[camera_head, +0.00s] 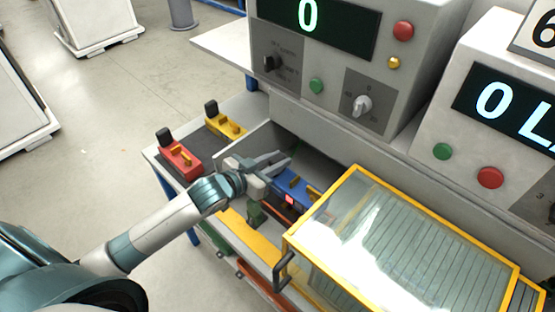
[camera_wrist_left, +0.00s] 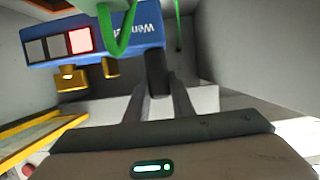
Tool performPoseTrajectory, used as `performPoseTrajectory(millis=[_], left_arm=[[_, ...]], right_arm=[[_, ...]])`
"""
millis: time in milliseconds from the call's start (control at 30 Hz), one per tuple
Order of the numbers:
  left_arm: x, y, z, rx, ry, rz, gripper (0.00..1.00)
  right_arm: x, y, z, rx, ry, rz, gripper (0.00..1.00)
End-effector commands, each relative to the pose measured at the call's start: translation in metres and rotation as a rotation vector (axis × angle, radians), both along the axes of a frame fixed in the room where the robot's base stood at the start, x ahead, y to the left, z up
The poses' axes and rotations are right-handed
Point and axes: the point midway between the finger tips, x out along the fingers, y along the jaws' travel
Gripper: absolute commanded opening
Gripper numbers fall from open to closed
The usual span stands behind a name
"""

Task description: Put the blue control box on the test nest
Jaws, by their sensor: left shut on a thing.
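The blue control box (camera_head: 291,188) is in the recess below the left instrument panel. In the left wrist view the blue control box (camera_wrist_left: 120,40) shows white lettering, a lit pinkish square beside grey squares, brass fittings and a black post. My left gripper (camera_head: 284,160) reaches in from the left at the box's far end. In the left wrist view its fingers (camera_wrist_left: 158,98) are shut on the black post. The test nest cannot be told clearly under and around the box. A green part (camera_head: 255,213) stands beside it. My right gripper is in neither view.
A red box (camera_head: 180,160) and a yellow box (camera_head: 226,125) sit on the dark shelf at left. A yellow-framed clear cover (camera_head: 400,240) with a dark handle stands close on the right. A green cable (camera_wrist_left: 122,38) hangs before the blue box in the wrist view.

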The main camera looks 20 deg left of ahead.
Motion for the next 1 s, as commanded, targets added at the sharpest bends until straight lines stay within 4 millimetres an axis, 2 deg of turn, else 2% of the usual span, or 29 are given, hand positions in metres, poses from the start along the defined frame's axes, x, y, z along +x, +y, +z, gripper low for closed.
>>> performPoseTrajectory(millis=[200,1000], left_arm=[[0.0,0.0,0.003,-0.003,0.0,0.001,0.0],[0.0,0.0,-0.052,-0.002,0.0,0.001,0.0]], right_arm=[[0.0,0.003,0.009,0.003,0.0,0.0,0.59],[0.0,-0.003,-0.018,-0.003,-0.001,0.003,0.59]])
